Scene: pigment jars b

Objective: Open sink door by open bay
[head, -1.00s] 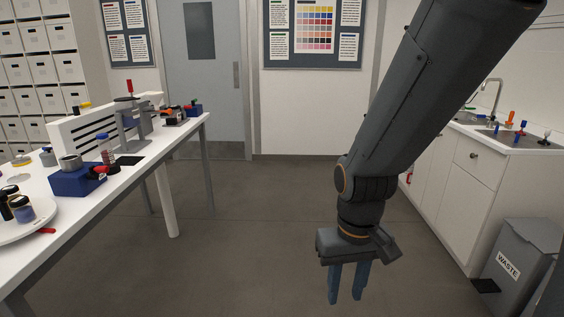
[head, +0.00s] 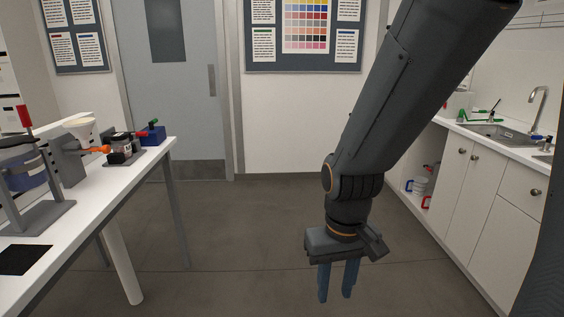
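The white sink door (head: 455,178) beside the open bay (head: 408,183) is at the right, in the cabinet under the sink (head: 490,131). It looks shut, flush with the cabinet front, and has a small round knob (head: 462,151) near its top right edge. A second door (head: 475,205) stands to its right with its own knob (head: 475,157). My gripper (head: 337,288) hangs pointing down above the floor, left of the cabinet and well apart from the door. Its two blue-grey fingers are parted with nothing between them, so it is open.
The open bay holds red, blue and white items, including a red-handled one (head: 426,202). A white worktable (head: 105,195) with tools runs along the left. A grey room door (head: 170,80) is at the back. The floor (head: 230,240) between table and cabinet is clear.

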